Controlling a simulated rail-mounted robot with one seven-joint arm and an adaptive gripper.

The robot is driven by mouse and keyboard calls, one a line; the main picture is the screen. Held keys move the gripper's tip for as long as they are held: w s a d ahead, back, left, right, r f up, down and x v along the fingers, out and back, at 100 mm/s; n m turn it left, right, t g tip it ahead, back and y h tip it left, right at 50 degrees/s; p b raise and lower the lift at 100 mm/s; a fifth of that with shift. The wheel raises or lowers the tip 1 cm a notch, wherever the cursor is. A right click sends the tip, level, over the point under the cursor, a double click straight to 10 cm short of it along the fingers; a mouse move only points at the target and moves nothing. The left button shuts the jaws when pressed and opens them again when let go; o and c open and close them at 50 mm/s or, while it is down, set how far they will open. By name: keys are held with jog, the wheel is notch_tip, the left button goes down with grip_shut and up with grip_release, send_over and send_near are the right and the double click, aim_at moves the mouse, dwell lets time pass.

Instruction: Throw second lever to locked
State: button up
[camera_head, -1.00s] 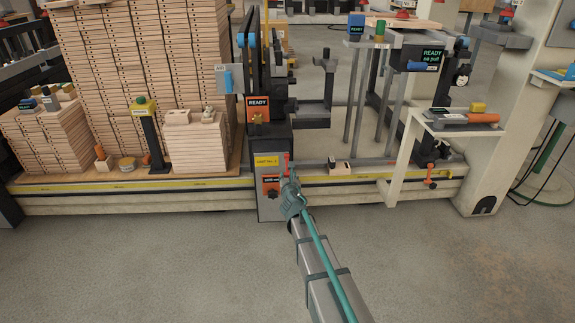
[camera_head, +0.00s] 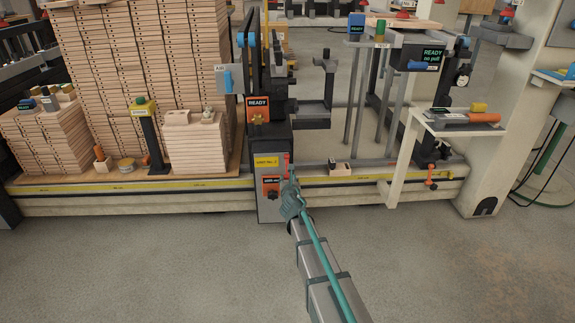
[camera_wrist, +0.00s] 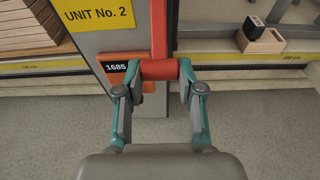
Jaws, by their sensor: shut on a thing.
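A red lever stands against the grey cabinet (camera_head: 267,205) of the unit labelled "UNIT No. 2" (camera_wrist: 94,16). In the wrist view its upright red arm (camera_wrist: 158,30) runs up from a thick red crosswise handle (camera_wrist: 159,69). My gripper (camera_wrist: 158,72) is shut on that handle, one finger at each end. In the head view my gripper (camera_head: 292,184) is at the right side of the cabinet front, covering most of the handle; a bit of the red lever (camera_head: 287,163) shows above it. An orange plate with a "1685" display (camera_wrist: 116,67) sits behind the left finger.
A yellow rail scale (camera_head: 130,186) runs along the beam on both sides of the cabinet. Stacked boards (camera_head: 165,75) stand at left. The floor in front is clear.

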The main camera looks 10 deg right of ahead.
jog(key=shift+f, duration=0.15)
jog(key=shift+w+d+f+b, duration=0.1)
jog(key=shift+w+f+b, duration=0.3)
jog(key=shift+w+f, duration=0.3)
jog(key=shift+w, duration=0.15)
jog(key=shift+w+d+f, duration=0.1)
jog(key=shift+w+f, duration=0.4)
jog(key=shift+w, duration=0.4)
jog(key=o, duration=1)
